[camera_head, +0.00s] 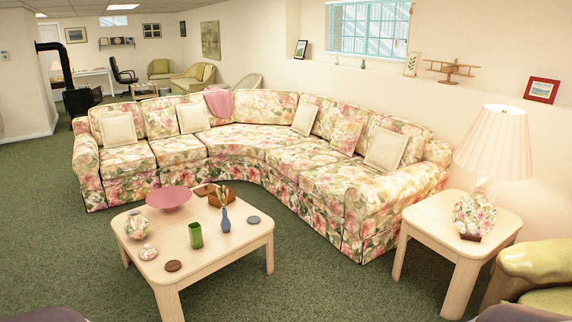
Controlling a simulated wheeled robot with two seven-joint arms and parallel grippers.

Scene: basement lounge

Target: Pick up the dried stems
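The dried stems (223,197) are thin and brownish. They appear to stand upright in a small blue vase (225,222) on the pale wooden coffee table (235,243), and they are small in this view. A brown wooden box lies just behind them, so their edges are hard to make out. Neither of my grippers shows; only dark rounded parts, perhaps of my arms, enter at the bottom left and bottom right edges.
Around the vase stand a green glass (196,236), a pink bowl (169,198), a floral pot (137,226), a small jar (148,252) and coasters (173,266). A floral sofa (285,150) curves behind. A side table (440,222) with lamp (497,146) stands right. Green carpet is clear at left.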

